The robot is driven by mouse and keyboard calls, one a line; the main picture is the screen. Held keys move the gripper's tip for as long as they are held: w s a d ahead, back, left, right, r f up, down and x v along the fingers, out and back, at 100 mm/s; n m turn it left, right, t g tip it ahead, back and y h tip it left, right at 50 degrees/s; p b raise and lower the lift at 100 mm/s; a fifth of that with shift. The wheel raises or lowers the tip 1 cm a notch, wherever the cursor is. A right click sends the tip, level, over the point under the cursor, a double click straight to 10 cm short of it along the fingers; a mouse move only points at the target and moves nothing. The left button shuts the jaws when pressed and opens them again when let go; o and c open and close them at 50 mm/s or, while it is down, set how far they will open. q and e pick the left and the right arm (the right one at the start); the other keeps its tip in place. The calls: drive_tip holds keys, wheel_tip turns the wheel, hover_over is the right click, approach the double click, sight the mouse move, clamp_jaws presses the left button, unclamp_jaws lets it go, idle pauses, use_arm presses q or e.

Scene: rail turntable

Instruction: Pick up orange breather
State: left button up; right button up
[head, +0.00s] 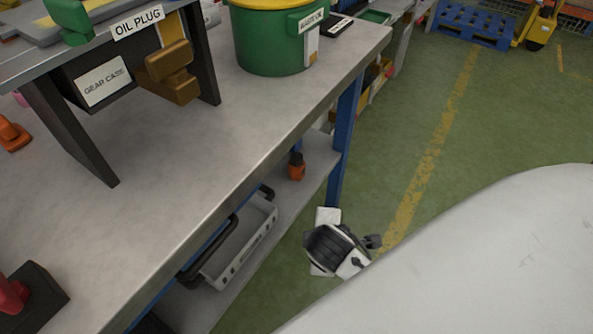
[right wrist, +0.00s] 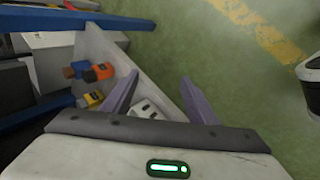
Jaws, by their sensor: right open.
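A small orange part (head: 12,135) lies on the workbench at the left edge of the head view, partly cut off by the frame. I cannot tell for sure that it is the breather. Another orange thing with a dark top (head: 297,168) stands on the lower shelf; an orange piece also shows in the right wrist view (right wrist: 100,72), beside a blue one. My right gripper (right wrist: 158,80) is open and empty, over the shelf's edge and green floor, to the right of these pieces. In the head view its fingers are not clear. My left gripper is not in view.
The workbench (head: 260,110) carries a gear case stand (head: 75,130) and a green tub (head: 262,45). A grey crate (head: 240,245) with dark handles is on the lower shelf. A yellow piece (right wrist: 92,99) lies near the gripper.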

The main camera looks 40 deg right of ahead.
drive_tip(key=w+d+f+n+t+h, duration=0.1)
drive_tip(key=w+d+n+t+h, duration=0.15)
drive_tip(key=w+n, duration=0.65)
drive_tip(key=n+t+h, duration=0.2)
drive_tip(key=n+t, duration=0.1)
drive_tip(key=n, duration=0.6)
approach(296, 162)
drive_tip(key=w, duration=0.1)
drive_tip(key=shift+n, duration=0.4)
drive_tip(key=b+x, duration=0.2)
drive_tip(key=x, duration=0.3)
drive_tip(key=shift+w+d, duration=0.15)
drive_tip(key=shift+w, duration=0.05)
drive_tip(key=shift+w+d+f, duration=0.15)
drive_tip(key=shift+w+d, duration=0.2)
drive_tip(key=shift+w, duration=0.05)
drive_tip(key=b+x, duration=0.2)
drive_tip(key=x, duration=0.1)
drive_tip(key=b+x, duration=0.1)
drive_tip(key=shift+s+d+f, duration=0.15)
drive_tip(key=shift+d+f, duration=0.1)
drive_tip(key=shift+f, duration=0.2)
drive_tip(key=shift+w+d, duration=0.2)
drive_tip(key=shift+w, duration=0.05)
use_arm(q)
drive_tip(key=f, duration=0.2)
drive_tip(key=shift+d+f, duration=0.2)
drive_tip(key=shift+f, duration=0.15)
use_arm(e)
drive_tip(key=shift+c, duration=0.4)
